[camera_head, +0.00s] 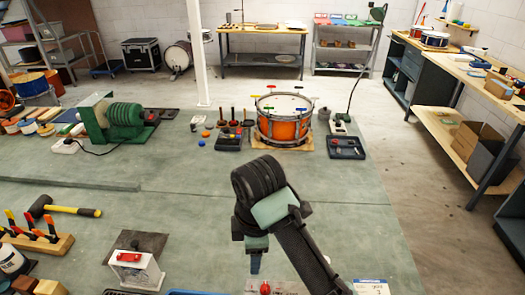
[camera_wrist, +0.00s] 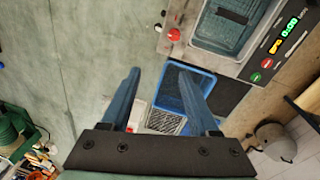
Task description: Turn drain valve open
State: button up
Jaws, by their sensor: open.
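A red round knob (camera_wrist: 174,34), likely the drain valve's handle, sits at the side of a grey machine (camera_wrist: 242,68) in the wrist view. My gripper (camera_wrist: 155,68) is open and empty, with its two blue fingers apart. The knob appears beyond the fingertips, slightly to their right, and apart from them. In the head view my gripper (camera_head: 256,264) points down near the bottom middle, and a red knob (camera_head: 265,288) shows just below it at the frame's edge. Which way the valve is turned cannot be told.
The machine has a water-filled tank (camera_wrist: 226,30) and a lit panel (camera_wrist: 284,36). A blue tray (camera_wrist: 170,88) and a mesh basket (camera_wrist: 165,121) lie beside it. The green bench has bare room.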

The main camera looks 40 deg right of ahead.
aim_at(266, 286)
jog(key=shift+g, duration=0.5)
jog(key=f, duration=0.4)
jog(key=s+d+f, duration=0.1)
jog(key=f, duration=0.4)
jog(key=s+f, duration=0.1)
jog(key=f, duration=0.3)
jog(key=shift+d+f, duration=0.3)
jog(key=shift+f, duration=0.05)
grip_shut()
